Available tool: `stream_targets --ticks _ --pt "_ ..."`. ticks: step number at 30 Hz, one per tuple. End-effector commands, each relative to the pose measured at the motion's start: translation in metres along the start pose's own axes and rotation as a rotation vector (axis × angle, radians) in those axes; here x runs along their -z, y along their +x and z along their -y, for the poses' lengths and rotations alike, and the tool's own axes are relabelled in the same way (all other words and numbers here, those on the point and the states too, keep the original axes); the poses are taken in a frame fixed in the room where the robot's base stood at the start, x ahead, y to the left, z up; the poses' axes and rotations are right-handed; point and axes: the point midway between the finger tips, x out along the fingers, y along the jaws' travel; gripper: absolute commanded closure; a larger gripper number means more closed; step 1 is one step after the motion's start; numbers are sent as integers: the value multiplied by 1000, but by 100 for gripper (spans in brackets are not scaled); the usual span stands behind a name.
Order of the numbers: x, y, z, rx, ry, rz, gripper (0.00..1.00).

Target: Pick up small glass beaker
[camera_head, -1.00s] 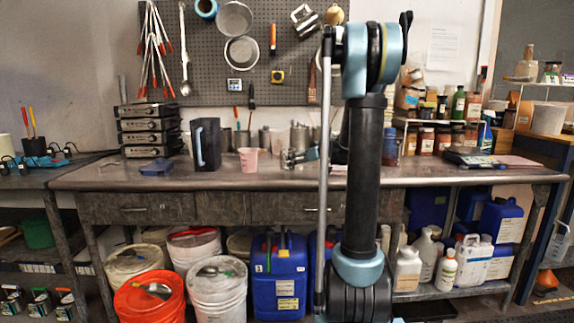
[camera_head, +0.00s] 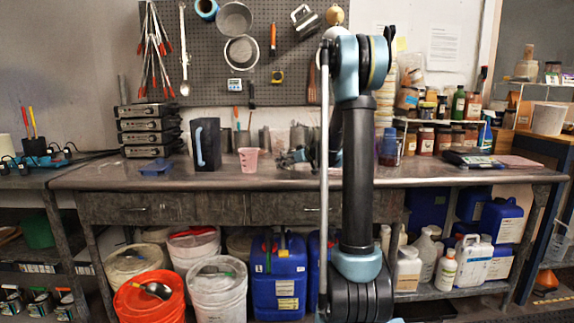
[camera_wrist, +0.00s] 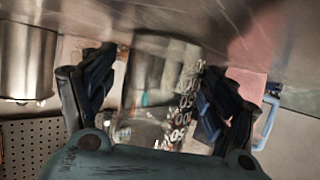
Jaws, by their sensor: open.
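The small glass beaker (camera_wrist: 160,88) is clear, with white graduation numbers on its side. In the wrist view it stands between the two dark fingers of my gripper (camera_wrist: 155,97), which are open with one on each side of it. I cannot tell whether either finger touches the glass. In the head view my gripper (camera_head: 291,158) is low over the workbench, partly behind my own arm. The beaker cannot be made out there.
On the workbench (camera_head: 120,180), a pink cup (camera_head: 248,161) and a dark jug (camera_head: 206,145) stand left of my gripper. Steel containers stand behind; one shows close by in the wrist view (camera_wrist: 27,62). Jars fill the shelf (camera_head: 440,122) at right. The bench front is clear.

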Motion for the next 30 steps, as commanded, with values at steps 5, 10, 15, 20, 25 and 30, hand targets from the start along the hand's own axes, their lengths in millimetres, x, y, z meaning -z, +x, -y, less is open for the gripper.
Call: stream_targets --ticks 5,10,15,20,25,30 --pt "0 0 0 0 0 0 43" --pt "0 0 0 0 0 0 78" --pt "0 -1 0 0 0 0 78" --pt "0 -1 0 0 0 0 78" --pt "4 -2 0 0 0 0 78" --pt "11 -5 0 0 0 0 78"
